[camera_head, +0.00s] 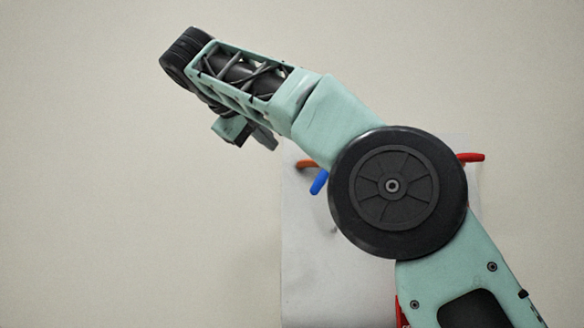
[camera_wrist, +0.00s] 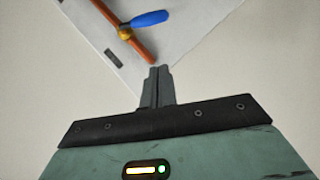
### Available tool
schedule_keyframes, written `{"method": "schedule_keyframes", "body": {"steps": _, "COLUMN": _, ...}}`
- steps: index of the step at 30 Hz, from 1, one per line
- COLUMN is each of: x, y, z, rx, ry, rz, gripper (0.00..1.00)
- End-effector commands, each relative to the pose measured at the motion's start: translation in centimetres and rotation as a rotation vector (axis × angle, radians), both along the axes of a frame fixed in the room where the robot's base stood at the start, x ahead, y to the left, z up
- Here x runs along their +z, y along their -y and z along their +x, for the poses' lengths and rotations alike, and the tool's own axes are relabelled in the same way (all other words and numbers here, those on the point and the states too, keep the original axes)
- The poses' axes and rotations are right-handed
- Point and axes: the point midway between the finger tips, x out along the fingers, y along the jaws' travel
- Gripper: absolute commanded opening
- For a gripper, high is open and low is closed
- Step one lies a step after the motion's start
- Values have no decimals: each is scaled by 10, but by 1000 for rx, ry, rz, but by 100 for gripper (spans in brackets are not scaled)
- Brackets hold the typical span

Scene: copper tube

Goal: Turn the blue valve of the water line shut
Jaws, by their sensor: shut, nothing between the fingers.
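The blue valve handle (camera_wrist: 150,18) shows at the top of the wrist view, set at an angle across an orange-brown copper tube (camera_wrist: 138,47) with a brass body (camera_wrist: 125,33) at the crossing. In the head view, the blue handle (camera_head: 319,182) and a bit of the copper tube (camera_head: 306,164) show at the left of my arm, which hides the rest. My gripper (camera_wrist: 154,72) is shut and empty. Its fingertips are near the lower end of the visible tube in the wrist view, apart from the blue handle. In the head view, the gripper (camera_head: 266,139) is up and left of the handle.
The tube is mounted on a pale panel (camera_head: 305,270) in front of a beige wall (camera_head: 120,220). A red handle (camera_head: 470,157) shows at the right of my arm, and another red part (camera_head: 401,312) lower down. A dark label (camera_wrist: 113,58) is on the panel. The left side is clear.

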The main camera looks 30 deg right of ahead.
Motion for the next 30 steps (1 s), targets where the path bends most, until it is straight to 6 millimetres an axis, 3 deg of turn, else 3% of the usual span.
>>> {"method": "schedule_keyframes", "body": {"steps": 7, "x": -3, "y": 22, "z": 6, "rx": -18, "ry": 14, "rz": -7, "gripper": 0}}
{"method": "schedule_keyframes", "body": {"steps": 19, "x": -26, "y": 92, "z": 40, "rx": -17, "ry": 11, "rz": -8, "gripper": 0}}
{"method": "schedule_keyframes", "body": {"steps": 30, "x": -45, "y": 117, "z": 28, "rx": -11, "ry": 13, "rz": -8, "gripper": 0}}
